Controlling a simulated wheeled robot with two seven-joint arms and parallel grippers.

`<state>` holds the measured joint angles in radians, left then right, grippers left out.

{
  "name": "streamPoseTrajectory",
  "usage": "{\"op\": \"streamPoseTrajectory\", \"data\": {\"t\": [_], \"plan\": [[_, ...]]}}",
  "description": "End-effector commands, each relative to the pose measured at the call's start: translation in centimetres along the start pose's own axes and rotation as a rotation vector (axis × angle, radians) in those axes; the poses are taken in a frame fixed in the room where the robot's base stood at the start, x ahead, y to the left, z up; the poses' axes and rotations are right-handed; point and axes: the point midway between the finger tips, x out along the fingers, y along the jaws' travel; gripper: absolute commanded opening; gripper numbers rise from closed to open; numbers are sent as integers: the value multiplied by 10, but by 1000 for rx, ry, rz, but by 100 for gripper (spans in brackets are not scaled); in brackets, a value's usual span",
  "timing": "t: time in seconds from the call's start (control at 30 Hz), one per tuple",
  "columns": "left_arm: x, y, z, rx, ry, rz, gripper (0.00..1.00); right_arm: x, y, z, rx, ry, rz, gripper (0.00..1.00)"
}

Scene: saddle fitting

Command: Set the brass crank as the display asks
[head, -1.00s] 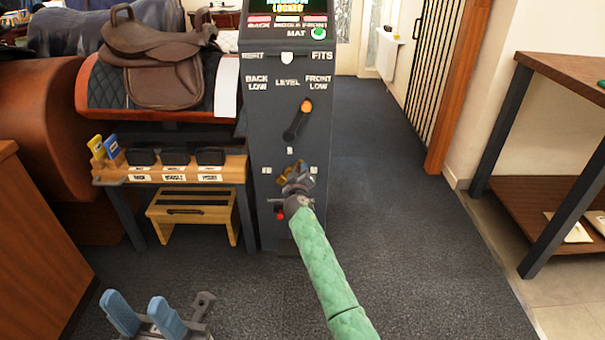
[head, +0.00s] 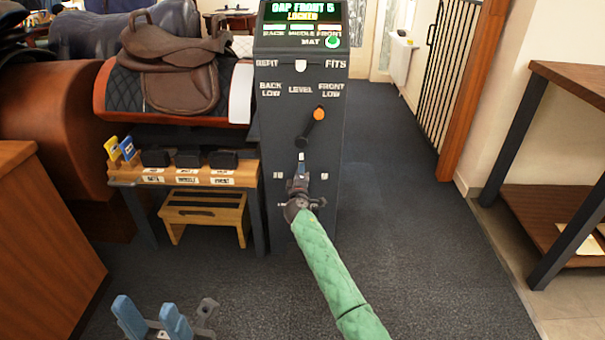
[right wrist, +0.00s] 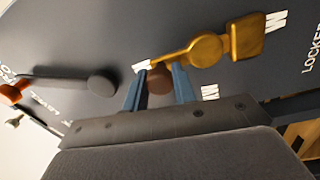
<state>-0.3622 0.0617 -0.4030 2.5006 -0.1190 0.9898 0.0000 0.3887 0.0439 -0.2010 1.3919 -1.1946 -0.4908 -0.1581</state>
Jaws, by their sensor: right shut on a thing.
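The display (head: 303,12) on the dark column reads "GAP FRONT 5" and "LOCKED". The brass crank (right wrist: 205,48) shows in the right wrist view, its arm reaching left to a brown knob (right wrist: 160,79). The arm's end is beside a small white mark (right wrist: 142,66), seemingly the upper one (head: 301,157) in the head view. My right gripper (right wrist: 158,88) has its blue fingers shut on the knob; in the head view the gripper (head: 299,181) hides most of the crank. My left gripper (head: 152,317) is open and empty, low over the floor.
A black lever (head: 312,125) with an orange knob sits above the crank. A wooden bench (head: 185,177) with dark blocks stands left of the column, below a brown saddle (head: 172,62). Open floor (head: 410,230) lies to the right, before a shelf table.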

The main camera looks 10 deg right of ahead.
Motion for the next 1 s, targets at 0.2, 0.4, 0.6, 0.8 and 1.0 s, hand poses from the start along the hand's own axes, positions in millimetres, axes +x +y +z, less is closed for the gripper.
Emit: {"op": "streamPoseTrajectory", "data": {"t": [0.2, 0.4, 0.6, 0.8, 1.0], "plan": [[1, 0, 0, 2, 3, -1, 39, -1, -1, -3, -18, 4, -1, 0], [2, 0, 0, 2, 3, -1, 39, -1, -1, -3, -19, 4, -1, 0], [2, 0, 0, 1, 3, 1, 39, -1, -1, -3, -18, 4, -1, 44], [1, 0, 0, -1, 2, 5, 39, 0, -1, -2, -18, 2, -1, 48], [2, 0, 0, 0, 2, 5, 39, -5, 0, -2, -17, 2, -1, 48]]}}
